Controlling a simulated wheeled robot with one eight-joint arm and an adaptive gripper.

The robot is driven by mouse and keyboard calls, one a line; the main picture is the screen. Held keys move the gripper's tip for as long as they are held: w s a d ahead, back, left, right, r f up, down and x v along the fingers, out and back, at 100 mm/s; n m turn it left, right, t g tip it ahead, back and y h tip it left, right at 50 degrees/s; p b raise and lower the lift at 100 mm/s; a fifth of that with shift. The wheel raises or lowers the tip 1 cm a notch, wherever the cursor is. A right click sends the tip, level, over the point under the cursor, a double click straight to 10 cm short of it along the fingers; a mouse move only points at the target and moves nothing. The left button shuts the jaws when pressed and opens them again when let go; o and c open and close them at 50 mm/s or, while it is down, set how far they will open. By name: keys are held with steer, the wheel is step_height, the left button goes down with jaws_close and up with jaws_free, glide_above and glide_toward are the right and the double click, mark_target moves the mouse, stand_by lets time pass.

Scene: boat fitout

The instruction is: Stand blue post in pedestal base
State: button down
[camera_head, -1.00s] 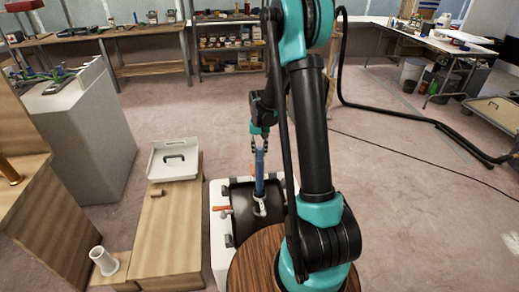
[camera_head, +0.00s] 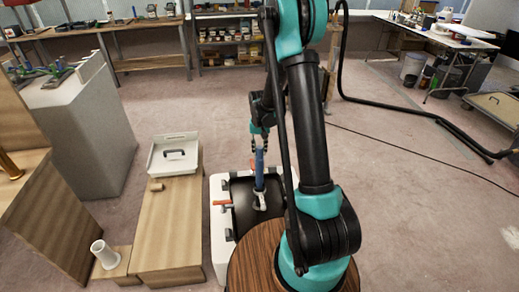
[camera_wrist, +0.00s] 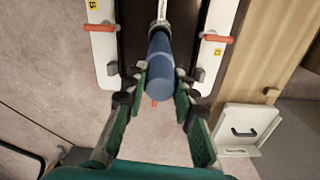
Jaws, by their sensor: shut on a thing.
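The blue post (camera_head: 259,176) is upright or nearly so above a black panel between white sides. My gripper (camera_head: 259,148) is shut on its upper part. In the wrist view, the blue post (camera_wrist: 161,62) lies between the fingers (camera_wrist: 158,80), with a pale fitting at its far end. I cannot tell whether that end touches the panel.
The black panel (camera_head: 240,205) has white sides with orange handles and dark clips. A wooden bench (camera_head: 167,232) to its left carries a white tray (camera_head: 184,167) and a small wooden cylinder (camera_head: 156,186). A round wooden top (camera_head: 250,262) is close in front. Open floor lies behind.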

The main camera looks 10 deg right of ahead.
steer(key=c, duration=1.2)
jaws_free()
steer(key=shift+o, duration=0.2)
step_height(320, 180, up, 12)
steer(key=s+d+t, duration=0.2)
steer(key=s, duration=1.1)
steer(key=s+d+n+t, duration=0.1)
steer(key=s+d+t, duration=0.1)
steer(key=s, duration=1.2)
steer(key=shift+f, duration=0.4)
